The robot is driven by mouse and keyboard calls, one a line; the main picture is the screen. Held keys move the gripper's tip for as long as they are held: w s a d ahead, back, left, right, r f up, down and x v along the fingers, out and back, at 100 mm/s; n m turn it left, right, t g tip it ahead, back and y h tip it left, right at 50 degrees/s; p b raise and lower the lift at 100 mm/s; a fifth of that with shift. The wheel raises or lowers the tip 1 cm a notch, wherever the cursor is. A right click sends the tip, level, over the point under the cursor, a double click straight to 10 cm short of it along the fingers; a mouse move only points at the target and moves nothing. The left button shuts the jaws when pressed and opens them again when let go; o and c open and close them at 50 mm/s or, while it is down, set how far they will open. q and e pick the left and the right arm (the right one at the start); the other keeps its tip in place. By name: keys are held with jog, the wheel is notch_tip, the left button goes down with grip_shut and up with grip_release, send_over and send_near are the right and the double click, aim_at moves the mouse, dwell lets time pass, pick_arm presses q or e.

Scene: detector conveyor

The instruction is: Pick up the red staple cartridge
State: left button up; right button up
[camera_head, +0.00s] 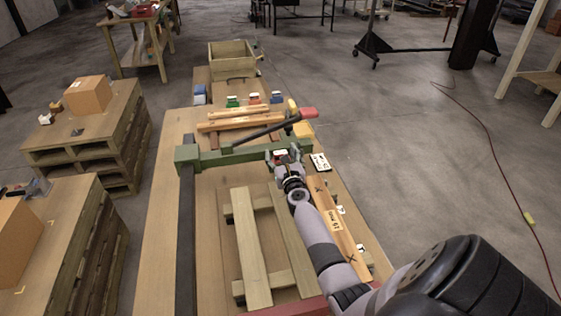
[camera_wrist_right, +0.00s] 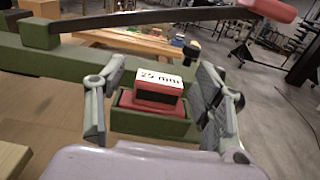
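The red staple cartridge (camera_wrist_right: 160,97), with a white top marked "25 mm", sits in a green holder (camera_wrist_right: 152,122) in the right wrist view. In the head view it is a small red and white patch at the end of the green bar (camera_head: 230,156). My right gripper (camera_wrist_right: 160,104) is open, with one finger on each side of the cartridge and a visible gap to each. In the head view my right gripper (camera_head: 287,166) is over the holder and partly covers it. My left gripper is not in view.
A dark lever with a red handle (camera_head: 308,113) passes just beyond the holder. Blue, green and red small items (camera_head: 233,101) and a wooden box (camera_head: 232,60) stand farther back. A slatted wooden frame (camera_head: 247,245) lies on the near bench. Boxes on pallets stand left.

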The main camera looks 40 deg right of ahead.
aim_at(281, 154)
jog(key=c, duration=1.2)
jog(key=shift+r, duration=0.1)
jog(key=shift+c, duration=0.2)
notch_tip(281, 154, up, 20)
jog(key=p, duration=1.4)
